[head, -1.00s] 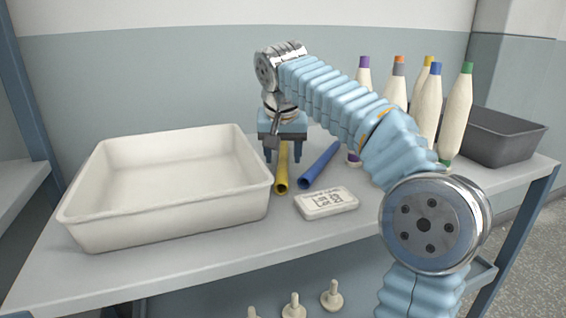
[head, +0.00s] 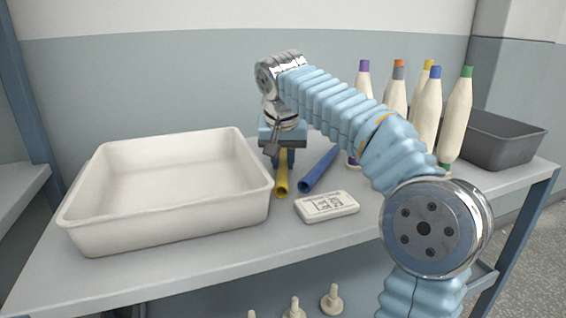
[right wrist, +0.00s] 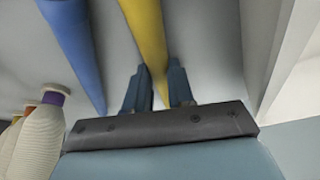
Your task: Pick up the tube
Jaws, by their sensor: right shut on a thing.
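A yellow tube (head: 281,178) lies on the table just right of the white tray. A blue tube (head: 319,169) lies to its right. My right gripper (head: 283,160) is shut on the yellow tube near its far end, with the tube still at table level. In the right wrist view the two fingers (right wrist: 163,90) sit on either side of the yellow tube (right wrist: 146,35), and the blue tube (right wrist: 75,45) is apart from them. My left gripper is not in view.
The white tray (head: 160,230) stands at the left, close to the gripper. A labelled white block (head: 326,206) lies in front of the tubes. Several bobbins with coloured tips (head: 428,108) stand at the right, beside a grey bin (head: 500,140).

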